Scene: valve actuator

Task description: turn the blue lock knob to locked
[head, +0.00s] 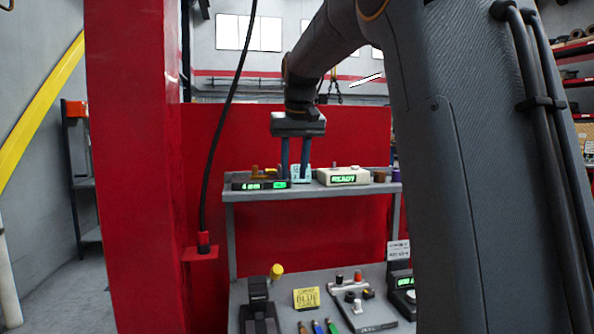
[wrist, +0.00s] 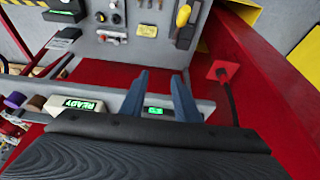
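I cannot make out a blue lock knob for certain in either view. A small light-blue item (head: 298,171) shows between and beside my fingers on the upper shelf, too small to identify. My gripper (head: 294,176) points down over that shelf, its two blue-grey fingers apart. In the wrist view my gripper (wrist: 159,75) is open with nothing held between the fingers. A dark box with green displays (head: 246,186) sits behind or below the fingertips; I cannot tell whether they touch it.
A pale READY box (head: 343,177) stands right of my fingers on the grey shelf (head: 290,194). A red post (head: 135,160) and hanging cable stand left.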

